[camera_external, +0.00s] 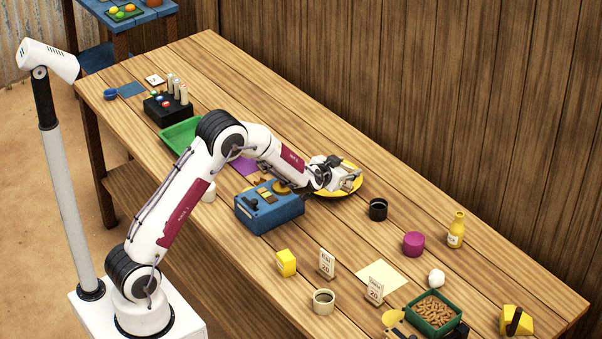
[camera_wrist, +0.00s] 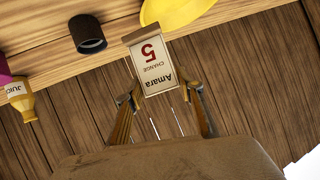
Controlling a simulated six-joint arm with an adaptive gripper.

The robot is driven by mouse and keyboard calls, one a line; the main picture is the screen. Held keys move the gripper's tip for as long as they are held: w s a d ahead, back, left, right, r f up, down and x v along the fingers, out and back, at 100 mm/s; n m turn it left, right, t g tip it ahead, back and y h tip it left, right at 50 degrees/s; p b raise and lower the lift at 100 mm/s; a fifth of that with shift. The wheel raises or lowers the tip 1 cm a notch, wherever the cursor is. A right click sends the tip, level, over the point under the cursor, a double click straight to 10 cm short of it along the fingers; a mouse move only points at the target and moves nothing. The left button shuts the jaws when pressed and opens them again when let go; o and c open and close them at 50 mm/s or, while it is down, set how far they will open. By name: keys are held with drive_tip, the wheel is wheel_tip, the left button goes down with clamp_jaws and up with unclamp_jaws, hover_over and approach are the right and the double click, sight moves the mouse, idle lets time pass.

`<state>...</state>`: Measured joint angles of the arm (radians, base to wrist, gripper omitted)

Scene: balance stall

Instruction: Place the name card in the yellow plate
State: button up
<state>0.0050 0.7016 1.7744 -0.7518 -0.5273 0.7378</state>
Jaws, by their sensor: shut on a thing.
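The name card (camera_wrist: 152,66), a small white card reading "Amara" with a red 5 and a brown foot, is between my gripper's fingers (camera_wrist: 160,92) in the wrist view. My gripper is shut on it. The yellow plate (camera_wrist: 178,12) is partly cut off at the top of the wrist view, just beyond the card's foot. In the outside view the plate (camera_external: 349,190) lies on the table, and my gripper (camera_external: 352,180) is above it, hiding part of it. The gap between card and plate cannot be judged.
A black cup (camera_external: 378,209) stands right of the plate, with a purple pot (camera_external: 413,244) and a yellow bottle (camera_external: 456,230) further right. A blue box (camera_external: 270,214) stands under my arm. A green tray (camera_external: 181,135) lies left. The plank wall (camera_external: 450,100) runs behind the table.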

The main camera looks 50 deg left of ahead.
drive_tip(key=w+a+r+n+g+y, duration=0.1)
drive_tip(key=w+a+n+y, duration=0.1)
drive_tip(key=a, duration=0.4)
drive_tip(key=w+a+r+n+g+y, duration=0.2)
drive_tip(key=w+a+n, duration=0.1)
drive_tip(key=a, duration=0.3)
drive_tip(key=shift+r+n+y, duration=0.2)
drive_tip(key=shift+n+y, duration=0.2)
drive_tip(key=shift+n, duration=0.1)
drive_tip(key=shift+c, duration=0.2)
drive_tip(key=shift+f, duration=0.15)
idle(0.4)
drive_tip(key=shift+f, duration=5.35)
